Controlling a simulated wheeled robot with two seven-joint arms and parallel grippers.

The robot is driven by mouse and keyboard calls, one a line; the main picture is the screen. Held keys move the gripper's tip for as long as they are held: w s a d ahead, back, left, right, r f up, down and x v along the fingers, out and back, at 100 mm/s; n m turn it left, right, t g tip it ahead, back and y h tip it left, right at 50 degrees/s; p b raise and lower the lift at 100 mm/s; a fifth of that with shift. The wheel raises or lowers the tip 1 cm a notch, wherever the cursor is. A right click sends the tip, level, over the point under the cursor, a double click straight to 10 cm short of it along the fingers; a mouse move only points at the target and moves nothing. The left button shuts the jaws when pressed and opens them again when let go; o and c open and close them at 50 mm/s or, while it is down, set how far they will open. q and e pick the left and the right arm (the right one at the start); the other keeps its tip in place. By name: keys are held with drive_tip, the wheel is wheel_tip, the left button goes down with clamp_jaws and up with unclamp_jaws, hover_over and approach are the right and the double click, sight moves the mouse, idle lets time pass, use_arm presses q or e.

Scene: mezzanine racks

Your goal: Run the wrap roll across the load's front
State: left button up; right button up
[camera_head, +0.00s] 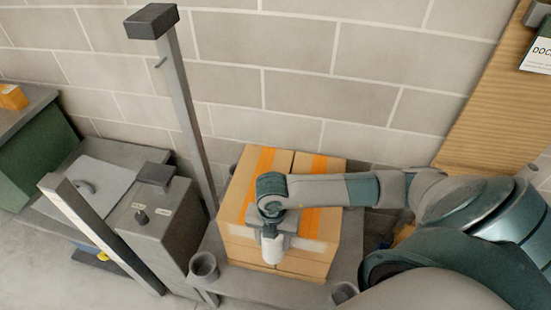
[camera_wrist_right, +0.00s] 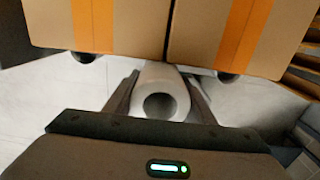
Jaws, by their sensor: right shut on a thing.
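The load is a block of cardboard cartons (camera_head: 323,222) with orange stripes, standing on a grey platform (camera_head: 268,284). Two carton faces with orange stripes (camera_wrist_right: 98,25) fill the top of the right wrist view. My right gripper (camera_head: 271,232) is in front of the load's front face, shut on the white wrap roll (camera_head: 272,250). In the right wrist view the roll (camera_wrist_right: 160,100) shows its hollow end between the two fingers, close to the cartons. A pale band shows across the load's front on both sides of the roll. My left gripper is not in view.
A tall grey post with a dark cap (camera_head: 181,95) stands left of the load. Round grey cups (camera_head: 203,266) sit at the platform's front corners. A grey machine (camera_head: 160,230) stands further left. A block wall (camera_head: 300,60) is behind, and a wooden board (camera_head: 490,100) is at right.

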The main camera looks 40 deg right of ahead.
sight(262, 239)
drive_tip(key=shift+w, duration=0.15)
drive_tip(key=shift+w+a, duration=0.9)
drive_tip(key=shift+a, duration=0.15)
drive_tip(key=shift+w, duration=0.1)
drive_tip(key=shift+w+a+b, duration=0.4)
drive_tip(key=shift+w+a, duration=0.45)
drive_tip(key=shift+w, duration=0.25)
drive_tip(key=shift+w, duration=0.15)
drive_tip(key=shift+w+a, duration=0.9)
drive_tip(key=shift+a, duration=0.1)
